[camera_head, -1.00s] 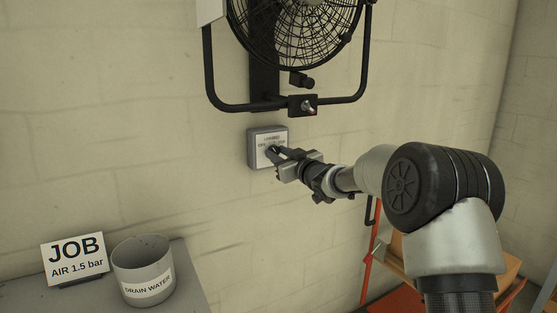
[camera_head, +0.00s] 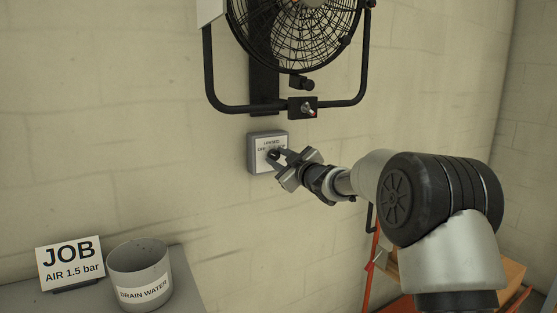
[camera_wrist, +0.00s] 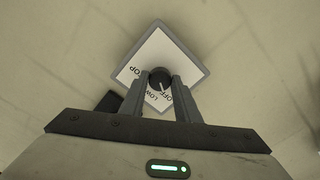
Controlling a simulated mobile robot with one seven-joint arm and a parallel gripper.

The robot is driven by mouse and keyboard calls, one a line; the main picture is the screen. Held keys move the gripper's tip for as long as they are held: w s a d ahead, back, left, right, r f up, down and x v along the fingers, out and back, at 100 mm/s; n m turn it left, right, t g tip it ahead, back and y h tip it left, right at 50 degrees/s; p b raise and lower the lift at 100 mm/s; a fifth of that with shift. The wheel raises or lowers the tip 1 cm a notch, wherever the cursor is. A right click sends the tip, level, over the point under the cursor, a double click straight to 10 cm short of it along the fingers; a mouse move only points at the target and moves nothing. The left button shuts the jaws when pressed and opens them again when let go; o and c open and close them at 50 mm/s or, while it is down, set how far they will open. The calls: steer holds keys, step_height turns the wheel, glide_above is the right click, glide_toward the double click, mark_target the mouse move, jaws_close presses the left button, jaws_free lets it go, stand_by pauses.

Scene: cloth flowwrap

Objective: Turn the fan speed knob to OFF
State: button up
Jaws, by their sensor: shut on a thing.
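The fan speed knob (camera_wrist: 160,77) is a small black round knob on a grey wall box with a white label plate (camera_wrist: 157,50). In the wrist view the label reads OFF, LOW and part of TOP, and the knob's pale pointer line points down, between LOW and OFF. The box (camera_head: 254,151) also shows in the head view, on the wall below the fan. My gripper (camera_wrist: 160,85) is shut on the knob, one finger on each side. In the head view my gripper (camera_head: 278,160) partly hides the knob and label.
A black caged fan (camera_head: 300,30) hangs on the wall above, with a small toggle switch box (camera_head: 303,107) on its bracket. A JOB sign (camera_head: 70,262) and a grey drain water bucket (camera_head: 140,275) stand on a surface at lower left. An orange cart (camera_head: 400,262) stands behind my arm.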

steer(key=o, duration=1)
steer(key=shift+o, duration=0.2)
steer(key=p+v, duration=0.1)
steer(key=v, duration=1.6)
steer(key=shift+s+d+p, duration=0.2)
steer(key=shift+p, duration=0.15)
